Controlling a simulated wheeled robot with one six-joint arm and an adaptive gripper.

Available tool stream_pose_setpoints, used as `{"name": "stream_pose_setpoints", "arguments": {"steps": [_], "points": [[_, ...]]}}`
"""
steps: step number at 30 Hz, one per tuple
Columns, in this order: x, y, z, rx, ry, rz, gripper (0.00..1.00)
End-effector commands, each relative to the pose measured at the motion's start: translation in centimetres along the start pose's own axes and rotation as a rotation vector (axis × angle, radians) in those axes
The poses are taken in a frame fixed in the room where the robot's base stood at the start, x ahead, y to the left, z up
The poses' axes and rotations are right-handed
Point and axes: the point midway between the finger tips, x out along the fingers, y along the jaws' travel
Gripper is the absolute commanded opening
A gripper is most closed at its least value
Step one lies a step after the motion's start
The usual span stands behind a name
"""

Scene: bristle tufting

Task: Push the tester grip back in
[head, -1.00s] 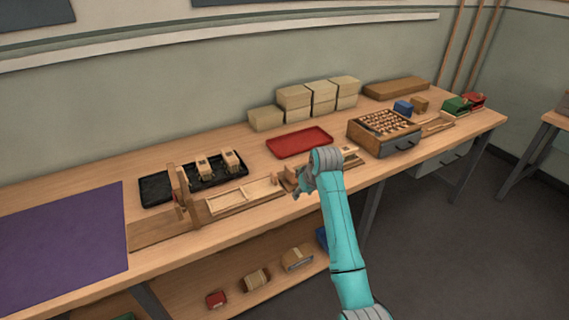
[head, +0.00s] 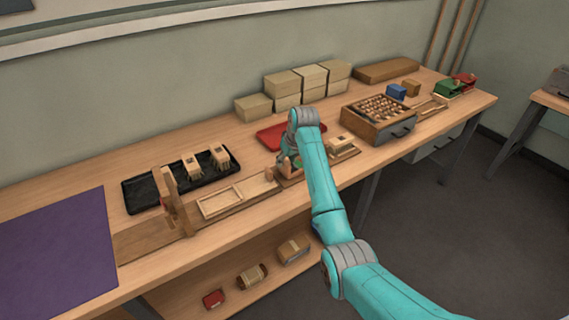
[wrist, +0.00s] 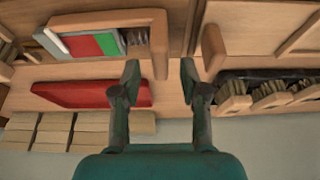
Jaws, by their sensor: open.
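The likely tester is a wooden block on the bench; in the wrist view it has a red, green and pale face (wrist: 92,44), with dark bristle-like strips at one end. A round-ended wooden peg (wrist: 212,48) stands beside it and may be the grip; I cannot tell for sure. My gripper (wrist: 160,70) is open and empty, its fingers above the bench by the block's end, with the peg just right of the right finger. I see no contact. In the head view my arm hides the fingers and most of the block.
A red tray (head: 268,137) lies behind the arm. A black tray (head: 146,194) with brush blocks is at left, near a wooden upright (head: 172,197) and shallow wooden frame (head: 218,203). Stacked boxes (head: 283,84) line the wall. A drawer box (head: 405,131) is at right.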

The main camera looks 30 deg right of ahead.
Motion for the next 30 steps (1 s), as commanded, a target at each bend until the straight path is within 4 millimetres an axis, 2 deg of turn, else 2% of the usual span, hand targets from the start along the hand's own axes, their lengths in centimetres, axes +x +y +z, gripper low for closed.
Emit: {"name": "stream_pose_setpoints", "arguments": {"steps": [6, 17, 18, 23, 30], "points": [[2.3, 0.0, 0.0, 0.000, -0.001, 0.000, 0.44], [2.8, 0.0, 0.0, 0.000, 0.001, 0.000, 0.44], [2.8, 0.0, 0.0, 0.000, 0.001, 0.000, 0.39], [2.8, 0.0, 0.0, 0.000, 0.001, 0.000, 0.00], [2.8, 0.1, 0.0, 0.000, 0.001, 0.000, 0.00]]}}
